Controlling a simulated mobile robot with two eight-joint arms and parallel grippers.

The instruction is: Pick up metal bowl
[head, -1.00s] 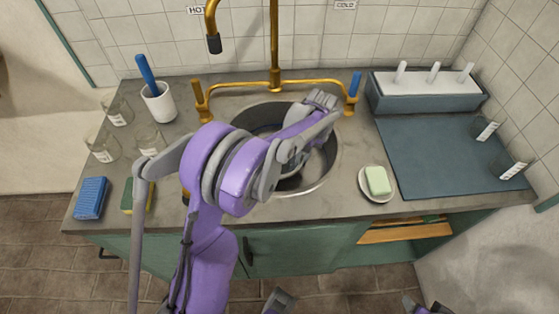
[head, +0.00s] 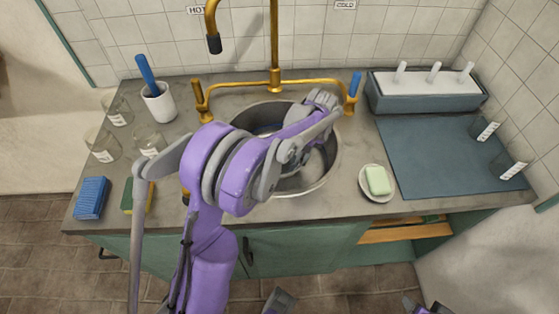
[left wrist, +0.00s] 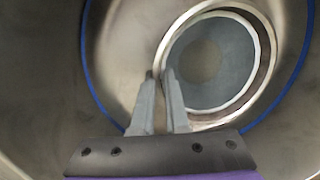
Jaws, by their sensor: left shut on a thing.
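The metal bowl (left wrist: 210,85) shows in the left wrist view as a round bowl with a pale rim and a grey inside, down in the sink basin. My left gripper (left wrist: 159,73) is shut on the near left part of its rim, with the two fingertips close together there. In the head view the round metal sink (head: 318,172) is partly covered by my left arm. The arm hides most of the bowl and the fingertips in that view.
A gold faucet (head: 275,82) stands behind the sink. A soap dish (head: 376,197) with green soap is to its right, near a blue-grey mat (head: 430,155). Glass beakers (head: 102,145), a white cup (head: 158,103), a sponge (head: 137,196) and a blue block (head: 91,198) stand left.

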